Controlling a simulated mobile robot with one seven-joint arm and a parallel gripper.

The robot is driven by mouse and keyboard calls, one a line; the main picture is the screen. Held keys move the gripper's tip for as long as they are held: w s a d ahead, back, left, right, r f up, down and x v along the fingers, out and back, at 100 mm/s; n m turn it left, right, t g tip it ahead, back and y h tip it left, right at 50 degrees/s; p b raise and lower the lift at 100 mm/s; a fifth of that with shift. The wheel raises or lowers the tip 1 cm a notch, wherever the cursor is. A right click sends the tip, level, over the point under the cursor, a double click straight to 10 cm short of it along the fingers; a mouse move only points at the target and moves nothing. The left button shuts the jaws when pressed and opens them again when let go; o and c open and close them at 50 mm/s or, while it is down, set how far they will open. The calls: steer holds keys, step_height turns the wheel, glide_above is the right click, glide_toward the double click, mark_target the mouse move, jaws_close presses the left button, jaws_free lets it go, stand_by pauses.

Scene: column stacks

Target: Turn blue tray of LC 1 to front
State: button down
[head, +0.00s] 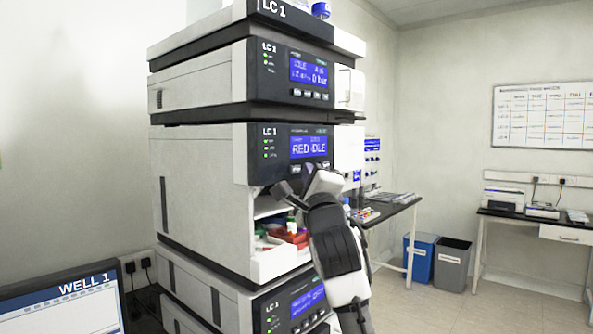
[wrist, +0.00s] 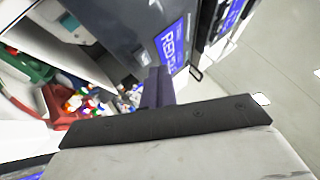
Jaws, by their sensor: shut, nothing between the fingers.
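The LC 1 stack (head: 200,160) stands left of centre in the head view. Its middle module has a dark front panel (head: 258,160) with a blue display (head: 309,146) reading "RED IDLE"; the display also shows in the wrist view (wrist: 174,45). In the open bay below, a red tray (head: 291,236) and a green tray (head: 266,243) show; the wrist view shows the red tray (wrist: 58,112) and green tray (wrist: 30,68) with vials. I cannot make out a blue tray. My gripper (head: 308,176) is shut and empty, its dark fingers (wrist: 158,88) close to the panel's lower part. Contact is unclear.
A monitor (head: 65,305) reading "WELL 1" is at the lower left. A side table (head: 395,208) stands behind the stack at right. A blue bin (head: 420,258) and a grey bin (head: 452,264) stand on the floor. The floor at right is clear.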

steer(key=shift+a, duration=0.1)
steer(key=shift+w+a, duration=0.25)
stand_by(0.3)
steer(key=shift+w+a+p, duration=0.25)
steer(key=shift+a+p, duration=0.1)
stand_by(0.7)
steer(key=shift+s+d, duration=0.5)
steer(key=shift+d, duration=0.15)
steer(key=shift+s+d, duration=0.75)
steer(key=shift+d, duration=0.3)
steer(key=shift+s+d, duration=0.75)
steer(key=shift+d, duration=0.25)
stand_by(3.6)
